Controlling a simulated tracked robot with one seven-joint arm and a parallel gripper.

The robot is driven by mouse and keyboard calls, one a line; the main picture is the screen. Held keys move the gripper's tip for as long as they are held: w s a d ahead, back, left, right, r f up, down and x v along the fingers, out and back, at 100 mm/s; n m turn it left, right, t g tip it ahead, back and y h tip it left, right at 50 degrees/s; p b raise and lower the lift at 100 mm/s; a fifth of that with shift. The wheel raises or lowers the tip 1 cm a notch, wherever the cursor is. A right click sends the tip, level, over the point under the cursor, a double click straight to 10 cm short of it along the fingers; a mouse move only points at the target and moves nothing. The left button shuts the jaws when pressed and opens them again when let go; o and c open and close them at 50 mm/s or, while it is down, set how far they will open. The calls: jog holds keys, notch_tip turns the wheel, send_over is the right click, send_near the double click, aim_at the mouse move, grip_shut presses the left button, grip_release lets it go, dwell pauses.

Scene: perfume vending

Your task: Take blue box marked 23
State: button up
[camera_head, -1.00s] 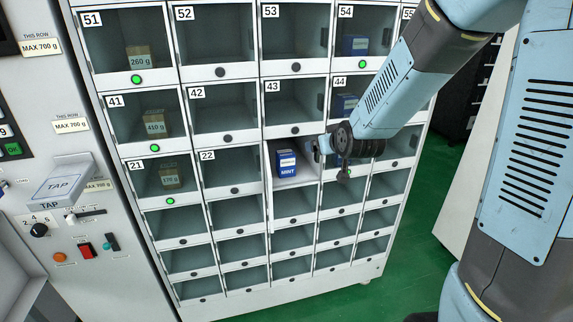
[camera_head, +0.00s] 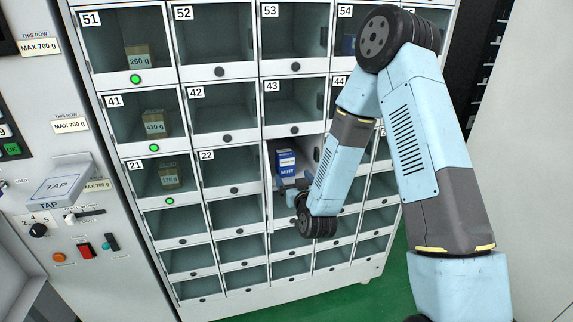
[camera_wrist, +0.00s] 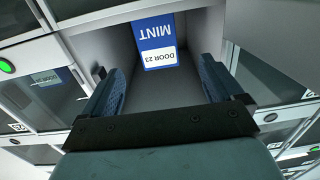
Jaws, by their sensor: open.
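The blue box (camera_head: 286,163) with a white label stands in an uncovered compartment right of door 22. In the wrist view the blue box (camera_wrist: 156,45) appears upside down and reads "MINT" and "DOOR 23". My gripper (camera_head: 286,190) is at the mouth of that compartment, just below and in front of the box in the head view. In the wrist view my gripper (camera_wrist: 160,82) is open, with one blue finger on each side of the picture's middle. The box lies beyond the fingertips, between their lines, with a visible gap. Nothing is held.
Compartment walls close in on both sides of my fingers. A grey panel (camera_wrist: 270,45) stands at the right in the wrist view. Other boxes sit behind doors 21 (camera_head: 169,176), 41 (camera_head: 155,123) and 51 (camera_head: 137,58). Green floor shows at the cabinet's lower right.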

aim_at(286, 166)
jog(key=x, duration=0.8)
jog(key=shift+x, duration=2.85)
jog(key=shift+d, duration=0.15)
jog(key=c, duration=1.1)
